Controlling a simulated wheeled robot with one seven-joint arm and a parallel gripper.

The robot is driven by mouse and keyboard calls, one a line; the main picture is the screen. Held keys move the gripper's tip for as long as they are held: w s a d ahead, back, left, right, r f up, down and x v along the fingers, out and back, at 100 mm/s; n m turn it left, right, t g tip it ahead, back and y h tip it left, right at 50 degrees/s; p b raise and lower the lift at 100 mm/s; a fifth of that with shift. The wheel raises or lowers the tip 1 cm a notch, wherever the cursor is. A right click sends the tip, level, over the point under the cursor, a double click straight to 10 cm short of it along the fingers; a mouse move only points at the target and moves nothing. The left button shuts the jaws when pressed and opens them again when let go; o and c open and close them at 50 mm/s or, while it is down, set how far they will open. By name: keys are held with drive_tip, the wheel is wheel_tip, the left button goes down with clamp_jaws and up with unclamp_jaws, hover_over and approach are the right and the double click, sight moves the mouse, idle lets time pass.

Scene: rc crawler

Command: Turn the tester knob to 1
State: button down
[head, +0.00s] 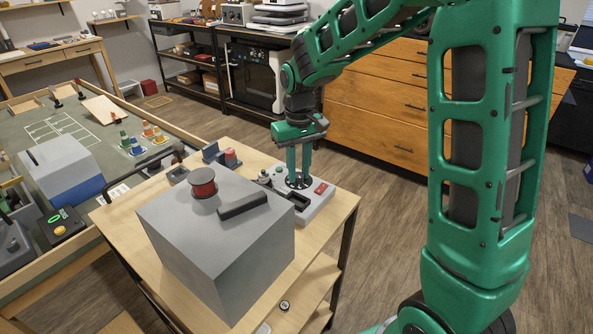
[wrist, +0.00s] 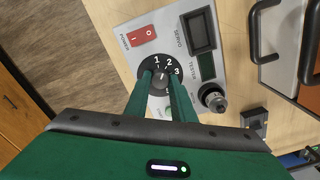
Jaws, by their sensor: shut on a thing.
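The tester (head: 316,205) is a light grey panel lying on the wooden cart top. In the wrist view the panel (wrist: 120,62) carries a black dial marked 1, 2 and 3, with a grey knob (wrist: 159,80) in its middle. My gripper (head: 298,180) points down onto the dial. In the wrist view my gripper's green fingers (wrist: 161,76) stand on either side of the knob and are shut on it. The fingers partly hide the dial, and I cannot tell surely which number the knob points to.
A red power switch (wrist: 142,36), a dark gauge window (wrist: 199,30) and a round post (wrist: 213,97) sit close around the dial.

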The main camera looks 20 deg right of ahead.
sight(299, 175)
drive_tip(key=n, duration=0.5)
drive_tip(key=shift+n, duration=0.4)
idle(0.3)
drive_tip(key=c, duration=1.5)
unclamp_jaws()
wheel_tip(299, 175, up, 11)
drive_tip(key=shift+f, duration=0.15)
